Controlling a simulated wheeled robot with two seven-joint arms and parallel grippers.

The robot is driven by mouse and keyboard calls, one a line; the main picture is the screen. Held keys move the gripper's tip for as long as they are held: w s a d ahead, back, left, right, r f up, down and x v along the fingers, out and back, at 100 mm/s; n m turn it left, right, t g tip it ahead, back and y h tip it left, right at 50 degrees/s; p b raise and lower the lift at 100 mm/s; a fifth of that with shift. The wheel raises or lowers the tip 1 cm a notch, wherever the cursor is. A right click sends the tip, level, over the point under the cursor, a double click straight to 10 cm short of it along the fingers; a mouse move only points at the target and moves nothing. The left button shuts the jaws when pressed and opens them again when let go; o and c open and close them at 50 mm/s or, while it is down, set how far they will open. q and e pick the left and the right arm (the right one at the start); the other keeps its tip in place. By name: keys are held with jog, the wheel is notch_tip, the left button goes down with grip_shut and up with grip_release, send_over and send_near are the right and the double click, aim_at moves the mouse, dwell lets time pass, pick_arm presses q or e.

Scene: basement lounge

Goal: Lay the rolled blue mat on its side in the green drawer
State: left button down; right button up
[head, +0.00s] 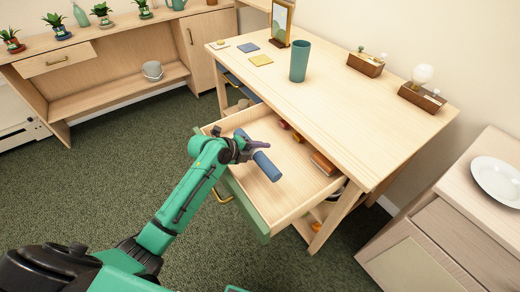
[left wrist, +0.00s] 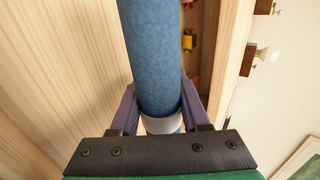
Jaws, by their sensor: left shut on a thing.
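The rolled blue mat (head: 267,166) is a short blue cylinder over the open drawer in the head view. It also runs up the middle of the left wrist view (left wrist: 152,55), with a pale band near its lower end. My left gripper (head: 246,149) is shut on the mat, with purple fingers either side of it in the left wrist view (left wrist: 160,112). The green drawer (head: 244,207) is pulled out, with a green front and pale wooden inside. I cannot tell whether the mat touches the drawer floor. My right gripper is not in view.
Small red and yellow things (head: 291,131) and a brown-orange block (head: 324,163) lie at the drawer's back; its front floor is mostly bare. The desk top (head: 335,98) above holds a teal cup (head: 300,61). A cabinet with a white plate (head: 497,181) stands at right.

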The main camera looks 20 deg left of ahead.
pick_arm(q)
jog(key=shift+c, duration=1.5)
grip_release()
jog(key=v, duration=1.4)
jog(key=shift+s+a+r, duration=0.1)
jog(key=shift+s+r, duration=0.05)
jog(key=shift+s, duration=0.1)
